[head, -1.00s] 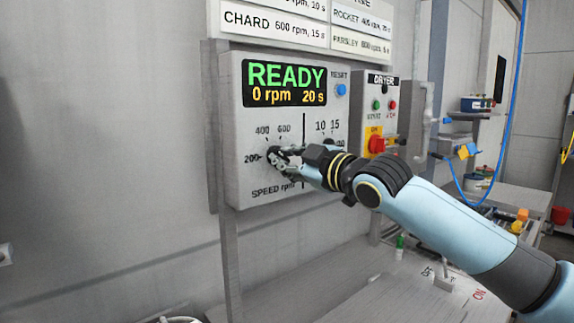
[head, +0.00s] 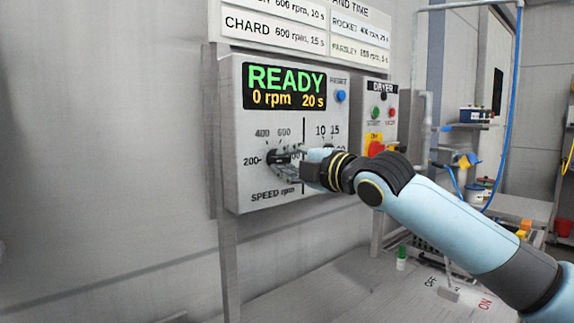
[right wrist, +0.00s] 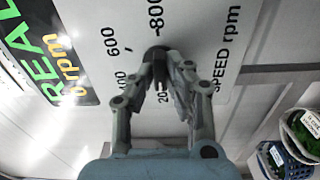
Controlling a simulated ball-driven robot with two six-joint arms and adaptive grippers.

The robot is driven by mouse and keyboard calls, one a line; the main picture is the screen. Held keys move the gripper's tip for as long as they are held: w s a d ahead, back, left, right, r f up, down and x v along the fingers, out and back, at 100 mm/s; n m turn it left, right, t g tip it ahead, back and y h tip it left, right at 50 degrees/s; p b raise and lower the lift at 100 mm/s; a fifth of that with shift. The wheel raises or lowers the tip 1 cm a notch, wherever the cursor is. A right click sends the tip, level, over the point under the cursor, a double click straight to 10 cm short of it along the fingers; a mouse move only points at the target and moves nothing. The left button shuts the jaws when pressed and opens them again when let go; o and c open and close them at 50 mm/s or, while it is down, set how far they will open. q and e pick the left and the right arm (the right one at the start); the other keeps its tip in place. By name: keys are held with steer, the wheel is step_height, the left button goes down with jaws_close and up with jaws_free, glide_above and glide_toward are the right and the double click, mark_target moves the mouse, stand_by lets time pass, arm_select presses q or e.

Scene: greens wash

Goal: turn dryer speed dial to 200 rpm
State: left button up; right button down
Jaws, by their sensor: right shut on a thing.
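The speed dial (head: 272,158) is a dark knob low on the left of the grey control panel (head: 247,185), with marks 200, 400 and 600 around it. In the right wrist view the dark dial (right wrist: 156,53) sits between the fingers. My right gripper (head: 281,160) is shut on the dial; its fingers (right wrist: 160,84) show on both sides of it in the wrist view. The fingers hide much of the dial, and I cannot tell which mark it points to. The display (head: 285,87) reads READY, 0 rpm, 20 s. My left gripper is out of view.
A second dial (head: 328,150), for time, is partly behind my right gripper. A blue reset button (head: 341,96) is above it. The dryer box (head: 378,120) with green, red and yellow-red controls stands to the right. Baskets of greens (right wrist: 298,135) show in the wrist view.

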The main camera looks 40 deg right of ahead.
steer(key=shift+f, duration=0.2)
stand_by(0.4)
steer(key=c, duration=1.3)
jaws_free()
steer(key=shift+r, duration=0.1)
steer(key=shift+c, duration=0.2)
steer(key=s, duration=0.7)
steer(key=shift+s+d, duration=0.25)
steer(key=shift+d, duration=0.05)
